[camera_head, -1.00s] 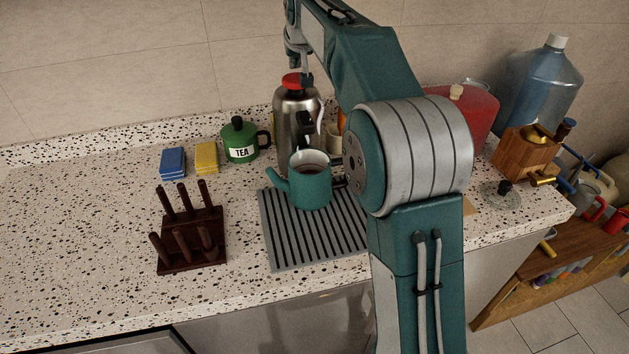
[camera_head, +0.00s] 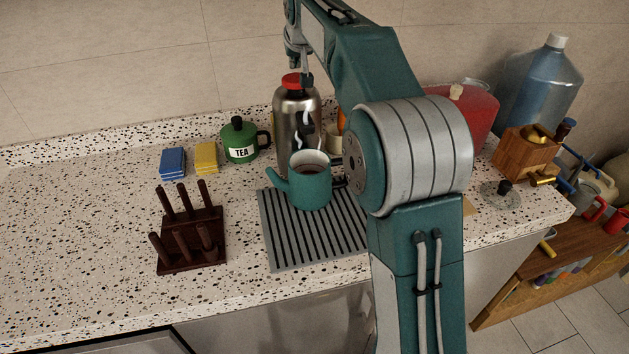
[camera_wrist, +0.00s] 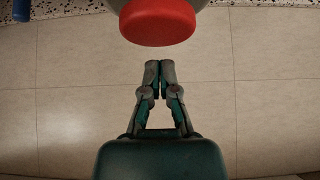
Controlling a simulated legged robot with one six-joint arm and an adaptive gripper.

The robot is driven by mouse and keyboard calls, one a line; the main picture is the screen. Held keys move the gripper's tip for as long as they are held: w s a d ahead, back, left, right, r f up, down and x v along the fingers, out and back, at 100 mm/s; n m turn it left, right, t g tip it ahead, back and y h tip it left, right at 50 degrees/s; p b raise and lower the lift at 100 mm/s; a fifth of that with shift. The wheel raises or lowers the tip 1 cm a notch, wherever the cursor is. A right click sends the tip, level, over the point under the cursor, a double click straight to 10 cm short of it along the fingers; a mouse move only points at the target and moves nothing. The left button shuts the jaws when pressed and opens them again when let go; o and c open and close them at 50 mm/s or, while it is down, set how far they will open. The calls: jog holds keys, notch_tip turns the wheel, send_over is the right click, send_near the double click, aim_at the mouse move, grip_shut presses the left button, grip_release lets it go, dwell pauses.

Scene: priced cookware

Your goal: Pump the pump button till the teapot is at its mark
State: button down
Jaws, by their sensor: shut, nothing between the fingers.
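The steel pump flask (camera_head: 285,118) stands at the back of the counter, with its red pump button (camera_head: 291,80) on top. The teal teapot (camera_head: 312,190) stands upright in front of it, its spout to the left, with dark liquid inside. I cannot make out its mark. My gripper (camera_head: 307,82) is at the right side of the button in the head view; contact is unclear there. In the wrist view, my gripper (camera_wrist: 158,66) is shut and empty, and its tips appear apart from the red button (camera_wrist: 158,23).
The teapot is on a ribbed grey mat (camera_head: 281,240). My arm hides part of the right side.

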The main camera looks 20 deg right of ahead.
aim_at(296, 78)
jog(key=shift+f, duration=0.1)
jog(key=shift+f, duration=1.8)
jog(key=shift+r, duration=1.85)
jog(key=shift+f, duration=0.1)
jog(key=shift+f, duration=1.75)
jog(key=shift+r, duration=1.85)
